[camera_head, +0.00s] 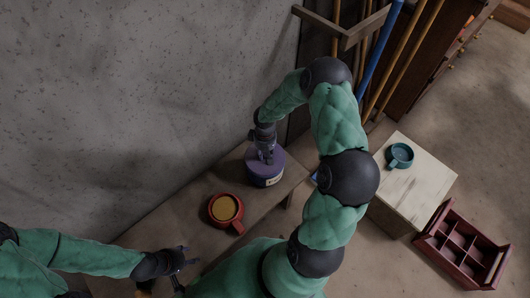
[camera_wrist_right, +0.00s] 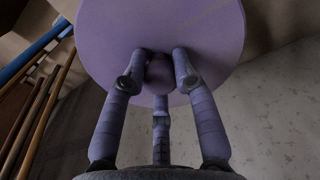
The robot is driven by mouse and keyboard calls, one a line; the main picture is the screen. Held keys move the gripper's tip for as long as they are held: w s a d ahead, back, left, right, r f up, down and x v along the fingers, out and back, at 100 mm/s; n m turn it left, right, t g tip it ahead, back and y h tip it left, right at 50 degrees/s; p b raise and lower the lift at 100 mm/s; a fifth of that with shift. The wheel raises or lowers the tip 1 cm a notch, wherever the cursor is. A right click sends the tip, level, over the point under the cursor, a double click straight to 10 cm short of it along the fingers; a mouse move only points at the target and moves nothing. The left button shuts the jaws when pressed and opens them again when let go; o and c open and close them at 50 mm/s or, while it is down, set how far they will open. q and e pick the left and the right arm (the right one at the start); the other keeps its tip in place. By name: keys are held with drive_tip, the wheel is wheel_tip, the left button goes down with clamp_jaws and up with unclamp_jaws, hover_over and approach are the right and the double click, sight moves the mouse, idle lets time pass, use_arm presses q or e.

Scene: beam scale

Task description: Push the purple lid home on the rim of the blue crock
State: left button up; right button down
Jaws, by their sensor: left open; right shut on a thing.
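The blue crock (camera_head: 266,181) stands on the wooden bench, with a pale label on its side; its body looks blue-purple here. The purple lid (camera_head: 277,158) is over its top, and I cannot tell whether it is fully seated. My right gripper (camera_head: 266,157) points down at the lid from above. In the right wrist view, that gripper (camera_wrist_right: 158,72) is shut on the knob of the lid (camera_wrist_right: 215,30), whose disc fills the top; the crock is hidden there. My left gripper (camera_head: 184,264) is open and empty, low and left, away from the crock.
A red mug (camera_head: 213,216) with orange-yellow contents stands on the bench (camera_head: 180,223), left of the crock. A teal mug (camera_head: 400,153) sits on a pale block (camera_head: 425,178) at right. A red divided crate (camera_head: 433,247) is on the floor. A concrete wall (camera_head: 140,90) rises behind the bench.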

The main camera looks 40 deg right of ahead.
drive_tip(key=c, duration=0.9)
unclamp_jaws()
drive_tip(key=shift+r, duration=0.15)
wheel_tip(320, 180, up, 12)
